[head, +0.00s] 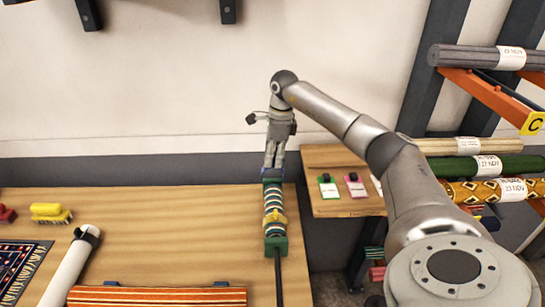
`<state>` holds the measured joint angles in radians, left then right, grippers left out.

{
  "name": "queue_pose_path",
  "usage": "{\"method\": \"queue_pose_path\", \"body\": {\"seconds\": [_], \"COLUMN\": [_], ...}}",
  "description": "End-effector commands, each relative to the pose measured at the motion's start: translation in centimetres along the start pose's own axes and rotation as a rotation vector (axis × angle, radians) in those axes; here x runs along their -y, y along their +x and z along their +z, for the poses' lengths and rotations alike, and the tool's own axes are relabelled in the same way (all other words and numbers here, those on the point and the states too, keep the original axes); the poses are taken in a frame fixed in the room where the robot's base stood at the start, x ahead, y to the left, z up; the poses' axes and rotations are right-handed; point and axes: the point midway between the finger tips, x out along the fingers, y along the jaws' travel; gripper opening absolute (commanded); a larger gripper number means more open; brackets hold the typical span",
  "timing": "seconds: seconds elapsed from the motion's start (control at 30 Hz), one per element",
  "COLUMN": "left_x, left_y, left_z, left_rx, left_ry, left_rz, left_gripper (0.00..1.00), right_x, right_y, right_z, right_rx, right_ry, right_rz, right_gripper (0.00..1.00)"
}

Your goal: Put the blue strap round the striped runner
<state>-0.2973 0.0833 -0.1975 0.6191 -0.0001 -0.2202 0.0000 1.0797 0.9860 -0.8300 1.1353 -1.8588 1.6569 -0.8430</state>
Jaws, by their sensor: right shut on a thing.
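The striped runner (273,199) is a narrow roll with dark, white and reddish bands, lying lengthwise near the table's right edge between green end pieces (276,246). A yellow strap (274,217) is round its nearer part. My right gripper (272,168) points down over the runner's far end and is shut on a small blue piece (266,174), which appears to be the blue strap. The fingers hide much of it, and I cannot tell whether it goes round the roll. My left gripper is not in view.
An orange striped textile (157,297) and a white tube (69,266) lie on the table (150,215), with a yellow brush (51,213) and patterned rug (20,268) at left. A rack of labelled rolls (480,167) stands right. A dark rod (278,280) extends from the runner.

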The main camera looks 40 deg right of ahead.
Motion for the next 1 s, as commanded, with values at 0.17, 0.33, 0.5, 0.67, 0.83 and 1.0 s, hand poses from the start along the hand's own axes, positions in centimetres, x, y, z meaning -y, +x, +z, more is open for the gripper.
{"method": "queue_pose_path", "body": {"seconds": [0.17,0.33,0.5,0.67,0.83,1.0], "left_x": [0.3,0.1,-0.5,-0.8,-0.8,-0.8], "left_y": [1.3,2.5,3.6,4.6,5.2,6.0], "left_z": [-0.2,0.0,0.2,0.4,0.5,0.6], "left_rx": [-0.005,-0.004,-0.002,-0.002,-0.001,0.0], "left_ry": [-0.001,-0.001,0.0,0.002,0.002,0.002], "left_rz": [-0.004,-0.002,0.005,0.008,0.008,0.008], "left_gripper": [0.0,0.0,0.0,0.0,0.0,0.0], "right_x": [0.0,-0.1,-0.1,-0.1,-0.1,-0.1], "right_y": [1.5,2.9,4.3,5.6,6.8,8.1], "right_z": [-0.2,-0.4,-0.5,-0.7,-0.8,-1.0], "right_rx": [0.0,0.0,-0.001,-0.001,-0.001,-0.001], "right_ry": [0.0,0.0,0.0,0.0,0.0,0.0], "right_rz": [0.0,0.001,0.001,0.001,0.0,0.001], "right_gripper": [0.04,0.04,0.04,0.04,0.04,0.04]}}
